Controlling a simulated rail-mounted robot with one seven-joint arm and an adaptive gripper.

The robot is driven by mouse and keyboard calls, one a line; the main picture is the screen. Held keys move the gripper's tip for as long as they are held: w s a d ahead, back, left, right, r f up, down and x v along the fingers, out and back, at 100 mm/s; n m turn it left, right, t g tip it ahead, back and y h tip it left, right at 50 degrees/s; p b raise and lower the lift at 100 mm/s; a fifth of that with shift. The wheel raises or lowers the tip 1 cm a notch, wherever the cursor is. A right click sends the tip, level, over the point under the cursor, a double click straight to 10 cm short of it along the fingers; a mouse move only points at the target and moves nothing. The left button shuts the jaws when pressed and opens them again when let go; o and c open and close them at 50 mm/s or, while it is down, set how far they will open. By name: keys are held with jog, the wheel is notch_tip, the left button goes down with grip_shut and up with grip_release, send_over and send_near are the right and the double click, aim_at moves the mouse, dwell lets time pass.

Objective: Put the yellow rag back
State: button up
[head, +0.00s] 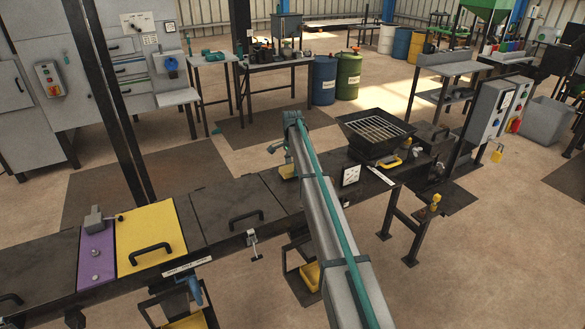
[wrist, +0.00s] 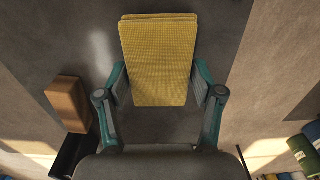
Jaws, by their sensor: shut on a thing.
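The yellow rag (wrist: 160,50) is a folded rectangular pad, upright in the wrist view. My gripper (wrist: 160,76) has its two teal-jointed fingers against the left and right edges of the rag and is shut on it. A dark grey surface lies behind the rag; I cannot tell whether the rag touches it.
The long dark bench (head: 238,206) has handled lids, including a yellow panel (head: 150,232) and a purple panel (head: 96,250). A black grated tray (head: 376,131) stands right of my arm. A brown block (wrist: 68,104) is left of my gripper in the wrist view.

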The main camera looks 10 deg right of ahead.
aim_at(292, 167)
jog(key=shift+f, duration=0.5)
jog(key=shift+f, duration=0.1)
jog(key=o, duration=1.2)
notch_tip(292, 167, up, 12)
jog(key=b, duration=0.3)
